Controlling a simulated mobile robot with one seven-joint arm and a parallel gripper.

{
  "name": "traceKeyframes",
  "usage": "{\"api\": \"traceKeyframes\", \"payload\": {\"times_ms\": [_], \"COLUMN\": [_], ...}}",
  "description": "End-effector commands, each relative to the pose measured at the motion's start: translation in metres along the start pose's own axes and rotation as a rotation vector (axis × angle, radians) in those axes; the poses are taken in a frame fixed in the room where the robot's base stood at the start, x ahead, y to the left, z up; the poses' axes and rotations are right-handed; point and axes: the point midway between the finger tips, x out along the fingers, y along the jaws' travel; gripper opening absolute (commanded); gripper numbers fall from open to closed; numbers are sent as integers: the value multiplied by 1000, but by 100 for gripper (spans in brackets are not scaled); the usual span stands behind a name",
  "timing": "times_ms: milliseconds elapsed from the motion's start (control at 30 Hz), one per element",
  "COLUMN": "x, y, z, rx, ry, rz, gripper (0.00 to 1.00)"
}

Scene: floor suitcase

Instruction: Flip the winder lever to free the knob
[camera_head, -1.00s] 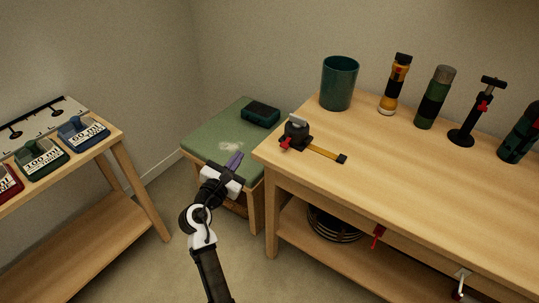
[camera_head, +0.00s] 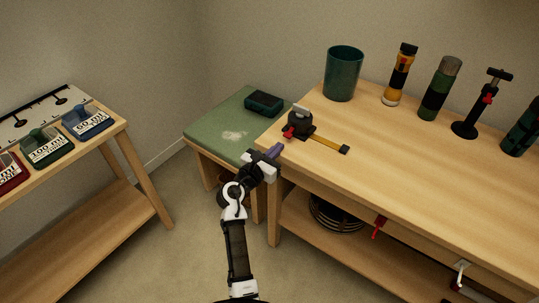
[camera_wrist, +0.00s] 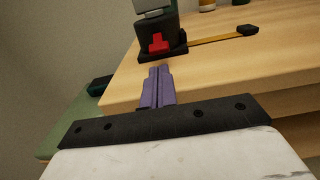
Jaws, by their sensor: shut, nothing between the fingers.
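The winder (camera_head: 299,122) is a small black block near the left corner of the wooden table, with a grey top piece and a yellow strap ending in a black tip to its right. A red lever (camera_head: 288,132) sits low on its near side; in the wrist view the red part (camera_wrist: 158,42) faces me. My gripper (camera_head: 275,151) is at the table's left edge, just in front of the winder and apart from it. Its purple fingers (camera_wrist: 158,85) are shut and empty, pointing toward the winder. I cannot tell which part is the knob.
A teal cup (camera_head: 343,73), an orange flashlight (camera_head: 399,76) and a green flask (camera_head: 440,88) stand at the table's back. A green-topped stool (camera_head: 220,125) with a dark box (camera_head: 264,103) is left of the table. The tabletop's middle is clear.

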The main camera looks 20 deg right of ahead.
Motion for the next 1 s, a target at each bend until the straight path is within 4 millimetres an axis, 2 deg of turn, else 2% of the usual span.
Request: {"api": "traceKeyframes", "payload": {"times_ms": [100,300,1000], "x": [20,37,38], "y": [-1,0,0], "z": [2,1,5], "rx": [1,1,0], "ry": [-1,-1,0], "rz": [-2,1,1], "gripper": [0,0,0]}}
